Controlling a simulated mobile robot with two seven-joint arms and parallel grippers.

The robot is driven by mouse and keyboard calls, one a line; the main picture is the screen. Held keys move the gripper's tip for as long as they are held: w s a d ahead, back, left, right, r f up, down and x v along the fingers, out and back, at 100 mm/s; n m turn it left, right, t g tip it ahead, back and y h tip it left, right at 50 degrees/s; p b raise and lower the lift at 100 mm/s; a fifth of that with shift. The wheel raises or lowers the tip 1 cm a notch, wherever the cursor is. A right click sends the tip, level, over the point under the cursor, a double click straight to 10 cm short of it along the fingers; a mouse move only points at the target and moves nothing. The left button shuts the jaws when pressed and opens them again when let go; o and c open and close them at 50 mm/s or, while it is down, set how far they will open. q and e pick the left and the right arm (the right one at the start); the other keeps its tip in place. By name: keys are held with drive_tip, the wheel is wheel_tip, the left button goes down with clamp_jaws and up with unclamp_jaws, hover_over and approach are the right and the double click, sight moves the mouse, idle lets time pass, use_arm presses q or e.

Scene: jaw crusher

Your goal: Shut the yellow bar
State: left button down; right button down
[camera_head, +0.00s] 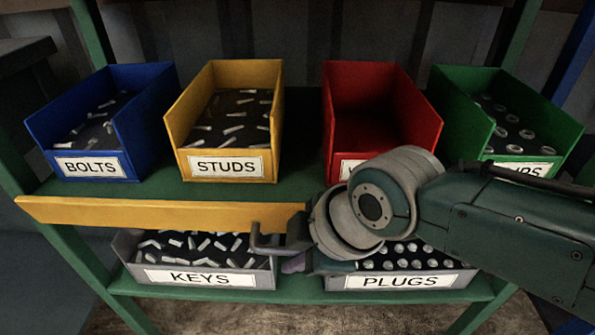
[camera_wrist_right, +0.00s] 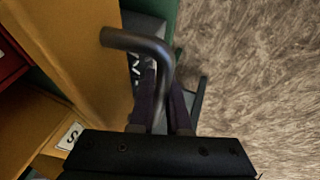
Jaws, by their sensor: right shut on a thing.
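The yellow bar (camera_head: 150,213) lies across the front edge of the upper green shelf in the head view. Its left end reaches past the left post, and its right part is hidden behind my right wrist. It also fills the left of the right wrist view (camera_wrist_right: 85,60). A dark bent handle (camera_head: 262,240) stands out from the bar; in the wrist view the handle (camera_wrist_right: 150,45) runs down between the fingers. My right gripper (camera_wrist_right: 160,108) is shut on this handle. In the head view the gripper (camera_head: 292,262) is partly hidden by my wrist. My left gripper is not in view.
The upper shelf holds a blue BOLTS bin (camera_head: 92,167), a yellow STUDS bin (camera_head: 228,165), an empty-looking red bin (camera_head: 375,100) and a green bin (camera_head: 560,125). Grey KEYS (camera_head: 125,250) and PLUGS (camera_head: 460,283) bins stand below, close behind my gripper. Bare floor (camera_wrist_right: 255,70) lies right in the wrist view.

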drive_tip(key=shift+r+g+b, duration=0.2)
drive_tip(key=shift+g+b, duration=0.45)
drive_tip(key=shift+g, duration=0.05)
drive_tip(key=c, duration=1.2)
unclamp_jaws()
drive_tip(key=shift+o, duration=0.2)
drive_tip(key=shift+r, duration=0.1)
drive_tip(key=p+v, duration=0.5)
drive_tip(key=v, duration=0.3)
drive_tip(key=shift+w+r+p, duration=0.1)
drive_tip(key=shift+r+p, duration=0.2)
drive_tip(key=shift+p, duration=0.1)
drive_tip(key=shift+d+r, duration=0.35)
drive_tip(key=shift+r, duration=0.25)
